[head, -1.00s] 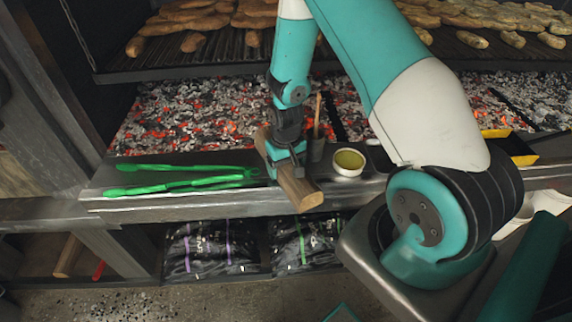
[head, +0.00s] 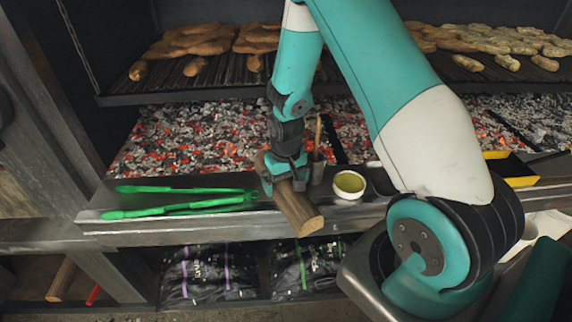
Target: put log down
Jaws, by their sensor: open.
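A wooden log (head: 298,212) lies on the metal ledge in front of the coals, with its cut end jutting over the front edge. My gripper (head: 285,178) is right at the log, its teal fingers over and beside the wood. The jaws are open around the log, and part of the log is hidden behind them. The log's far end shows just left of the fingers.
Green tongs (head: 180,204) lie on the ledge to the left. A bowl of yellow-green sauce (head: 349,184) and a dark cup with a brush (head: 317,165) stand close on the right. Glowing coals (head: 190,140) lie behind, under a grill rack (head: 210,83) of bread. Black bags (head: 208,272) sit below.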

